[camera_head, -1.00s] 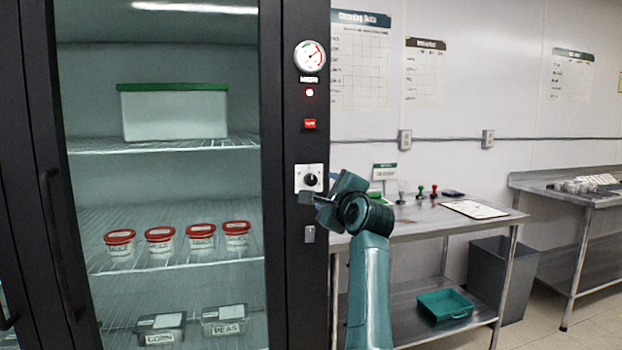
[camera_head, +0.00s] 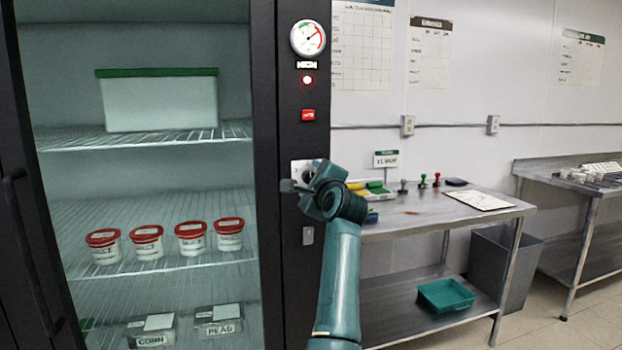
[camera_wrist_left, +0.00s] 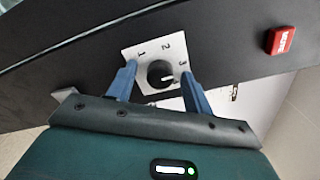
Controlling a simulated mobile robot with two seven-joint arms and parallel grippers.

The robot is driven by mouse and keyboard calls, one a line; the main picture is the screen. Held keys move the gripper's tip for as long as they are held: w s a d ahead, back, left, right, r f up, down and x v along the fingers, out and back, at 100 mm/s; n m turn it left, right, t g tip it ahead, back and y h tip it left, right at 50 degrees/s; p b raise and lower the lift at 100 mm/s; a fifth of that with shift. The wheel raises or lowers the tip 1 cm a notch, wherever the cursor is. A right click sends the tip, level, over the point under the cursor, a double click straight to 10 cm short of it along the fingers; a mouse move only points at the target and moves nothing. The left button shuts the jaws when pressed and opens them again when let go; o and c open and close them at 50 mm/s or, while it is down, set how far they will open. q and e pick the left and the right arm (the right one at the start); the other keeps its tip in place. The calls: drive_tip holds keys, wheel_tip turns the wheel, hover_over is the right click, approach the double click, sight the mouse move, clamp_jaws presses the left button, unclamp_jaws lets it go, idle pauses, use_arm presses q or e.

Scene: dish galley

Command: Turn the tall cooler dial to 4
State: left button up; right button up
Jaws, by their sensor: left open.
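The tall cooler (camera_head: 285,250) is black-framed with a glass door. The knob's white mark points right, seemingly toward a 4 beside the right finger. In the head view the plate (camera_head: 297,167) shows partly and my gripper hides the knob. My left gripper (camera_head: 291,187) is open at the dial. In the wrist view its two blue fingers (camera_wrist_left: 160,86) stand either side of the knob, with gaps between. My right gripper is not in view.
Above the dial are a gauge (camera_head: 308,38), a red light (camera_head: 307,80) and a red button (camera_head: 308,115). A steel table (camera_head: 410,220) with stamps and a clipboard (camera_head: 478,200) stands right of the cooler. A teal bin (camera_head: 444,295) sits on its lower shelf.

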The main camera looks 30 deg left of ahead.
use_arm(q)
drive_tip(key=c, duration=0.9)
drive_tip(key=shift+c, duration=0.2)
